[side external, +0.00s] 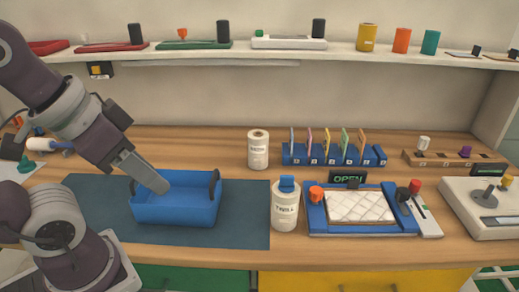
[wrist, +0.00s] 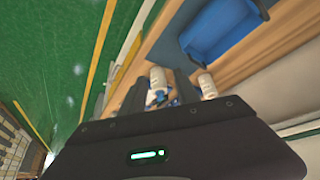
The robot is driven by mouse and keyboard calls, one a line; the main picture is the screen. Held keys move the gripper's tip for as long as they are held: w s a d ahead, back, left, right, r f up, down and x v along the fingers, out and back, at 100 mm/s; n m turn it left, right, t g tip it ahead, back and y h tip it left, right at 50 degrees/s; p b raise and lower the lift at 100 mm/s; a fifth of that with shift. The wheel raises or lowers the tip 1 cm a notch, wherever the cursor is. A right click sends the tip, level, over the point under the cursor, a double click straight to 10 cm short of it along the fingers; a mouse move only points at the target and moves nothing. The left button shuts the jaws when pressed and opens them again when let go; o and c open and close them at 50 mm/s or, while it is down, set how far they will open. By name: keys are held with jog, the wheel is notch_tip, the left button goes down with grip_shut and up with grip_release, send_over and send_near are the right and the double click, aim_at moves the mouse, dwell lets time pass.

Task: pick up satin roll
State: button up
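The satin roll (side external: 258,151) is a white, upright roll with a dark-lettered label, standing on the wooden counter behind the dark blue mat. A similar white roll labelled twill (side external: 285,211), with a blue top, stands nearer the front. My gripper (side external: 158,184) is over the blue bin (side external: 175,212), left of the satin roll and apart from it. In the wrist view, my gripper (wrist: 158,94) shows two dark fingers spread apart, with nothing visibly held.
Right of the satin roll is a blue rack (side external: 335,158) of coloured cards. A blue-framed station (side external: 360,215) with a quilted white pad and an OPEN sign (side external: 347,178) stands right of the twill roll. A shelf (side external: 300,52) runs above.

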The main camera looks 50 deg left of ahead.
jog(key=o, duration=1)
jog(key=m+t+y, duration=0.1)
jog(key=t, duration=0.5)
send_over(250, 140)
jog(key=s, duration=0.2)
notch_tip(250, 140, down, 11)
jog(key=f+h, duration=0.1)
jog(key=f, duration=0.1)
jog(key=w+f+t+h, duration=0.1)
jog(key=f, duration=0.4)
jog(key=shift+w+a+m+t+h, duration=0.1)
jog(key=shift+w+m+t+h, duration=0.05)
jog(key=shift+m+t+h, duration=0.2)
jog(key=shift+w+f+h, duration=0.1)
jog(key=shift+f+h, duration=0.1)
jog(key=shift+h, duration=0.05)
jog(key=x, duration=0.6)
jog(key=shift+w+r, duration=0.25)
jog(key=shift+w, duration=0.3)
jog(key=shift+c, duration=0.4)
